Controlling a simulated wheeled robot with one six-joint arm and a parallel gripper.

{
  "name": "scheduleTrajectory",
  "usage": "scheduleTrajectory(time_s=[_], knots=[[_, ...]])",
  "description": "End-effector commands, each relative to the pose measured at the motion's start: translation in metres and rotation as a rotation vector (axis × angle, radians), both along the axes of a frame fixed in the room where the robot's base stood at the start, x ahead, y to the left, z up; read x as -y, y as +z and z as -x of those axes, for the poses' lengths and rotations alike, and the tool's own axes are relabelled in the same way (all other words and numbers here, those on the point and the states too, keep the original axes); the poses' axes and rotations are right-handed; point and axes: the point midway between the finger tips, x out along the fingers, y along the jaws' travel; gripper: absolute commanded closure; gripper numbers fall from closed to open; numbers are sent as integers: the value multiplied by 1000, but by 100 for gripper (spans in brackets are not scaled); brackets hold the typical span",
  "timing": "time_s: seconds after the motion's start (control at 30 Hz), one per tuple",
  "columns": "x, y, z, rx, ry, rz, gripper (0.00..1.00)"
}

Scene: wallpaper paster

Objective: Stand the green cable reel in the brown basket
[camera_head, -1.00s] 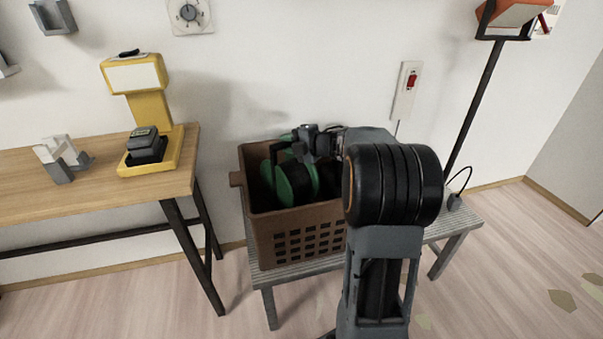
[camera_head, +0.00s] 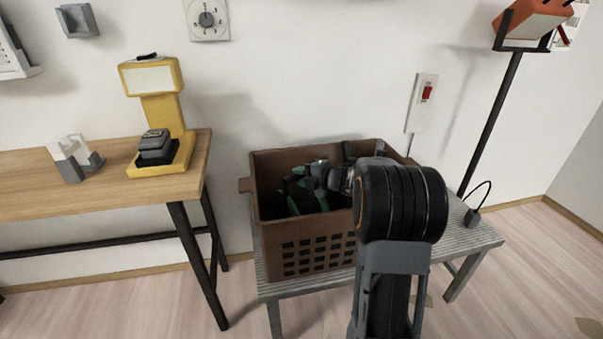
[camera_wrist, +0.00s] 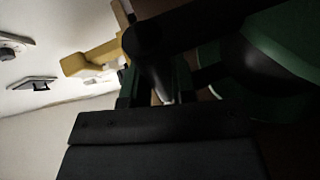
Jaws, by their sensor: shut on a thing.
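The brown basket (camera_head: 312,252) stands on a grey slatted bench, its open top facing up. The green cable reel (camera_head: 293,203) is down inside the basket, mostly hidden by the basket's front wall and my arm. My gripper (camera_head: 305,178) reaches into the basket from the right and is shut on the reel. In the wrist view the reel's green flange (camera_wrist: 285,45) and dark core fill the right side, close to my gripper (camera_wrist: 165,95). Whether the reel touches the basket floor is hidden.
A wooden table (camera_head: 100,190) on the left holds a yellow machine (camera_head: 160,110) and a grey-white dispenser (camera_head: 75,158). The grey bench (camera_head: 465,235) has free room right of the basket. A lamp stand (camera_head: 490,120) rises at the right behind it.

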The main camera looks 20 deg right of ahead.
Motion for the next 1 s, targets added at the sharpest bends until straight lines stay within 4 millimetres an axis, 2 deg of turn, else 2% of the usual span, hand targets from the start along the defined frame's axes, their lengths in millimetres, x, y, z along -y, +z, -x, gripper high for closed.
scheduleTrajectory(time_s=[0.27, 0.3, 0.57, 0.87, 1.0], knots=[[0, 1, 0, 6, 0, 0, 100], [0, -3, 0, 0, 0, 0, 75], [0, -2, 0, 0, 0, 0, 50], [0, 4, 0, 0, 0, 1, 50], [10, 9, 16, 0, -3, 1, 50]])
